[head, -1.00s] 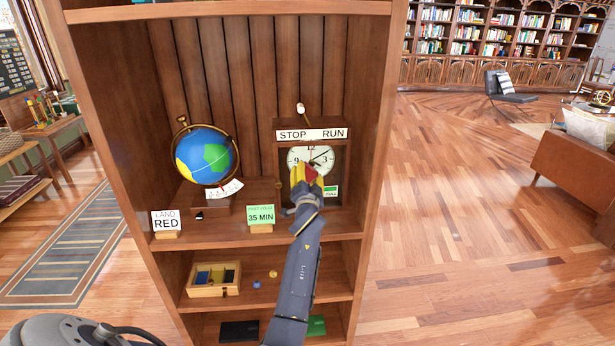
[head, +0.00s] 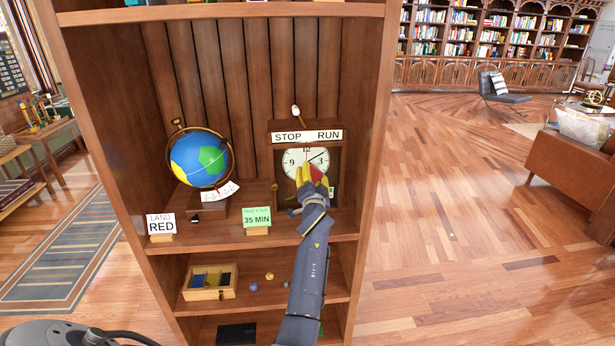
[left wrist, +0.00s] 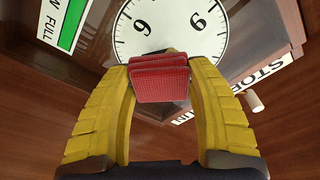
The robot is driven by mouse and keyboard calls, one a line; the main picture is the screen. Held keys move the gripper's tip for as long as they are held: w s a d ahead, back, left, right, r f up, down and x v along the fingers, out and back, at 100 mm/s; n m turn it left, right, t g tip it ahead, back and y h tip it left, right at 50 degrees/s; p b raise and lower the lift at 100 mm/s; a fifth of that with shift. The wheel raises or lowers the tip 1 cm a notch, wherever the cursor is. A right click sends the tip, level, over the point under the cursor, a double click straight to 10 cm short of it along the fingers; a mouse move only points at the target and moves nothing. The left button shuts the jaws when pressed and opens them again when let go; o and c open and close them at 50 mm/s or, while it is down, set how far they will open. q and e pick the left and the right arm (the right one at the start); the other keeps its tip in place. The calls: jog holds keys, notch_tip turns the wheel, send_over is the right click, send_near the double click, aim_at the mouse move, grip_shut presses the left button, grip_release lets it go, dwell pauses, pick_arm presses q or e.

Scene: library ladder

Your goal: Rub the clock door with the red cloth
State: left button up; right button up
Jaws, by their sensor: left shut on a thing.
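A wooden clock (head: 289,187) stands on the shelf, with a white dial (head: 298,158) behind its door. A STOP/RUN sign (head: 306,136) sits above the dial. My left gripper (head: 317,174) has yellow fingers and is in front of the lower right of the dial. It is shut on the folded red cloth (left wrist: 160,78), which also shows in the head view (head: 316,173). In the left wrist view the cloth is between the fingertips, over the edge of the dial (left wrist: 172,25). I cannot tell whether the cloth touches the door. My right gripper is out of view.
A globe (head: 201,158) stands left of the clock. A LAND RED card (head: 161,225) and a green 35 MIN card (head: 257,219) stand along the shelf's front. A small box (head: 209,284) and loose balls lie on the shelf below.

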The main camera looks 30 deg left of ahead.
aim_at(323, 176)
pick_arm(q)
jog(key=shift+w+d, duration=1.2)
jog(key=shift+d, duration=0.25)
jog(key=shift+s+a, duration=0.65)
jog(key=shift+a, duration=0.25)
jog(key=shift+s+a, duration=0.6)
jog(key=shift+a, duration=0.25)
jog(key=shift+s+a, duration=0.9)
jog(key=shift+a, duration=0.2)
jog(key=shift+r, duration=0.15)
jog(key=shift+d+r, duration=0.1)
jog(key=shift+w+d, duration=1.1)
jog(key=shift+d, duration=0.3)
jog(key=shift+w+d, duration=1.1)
jog(key=shift+d, duration=0.25)
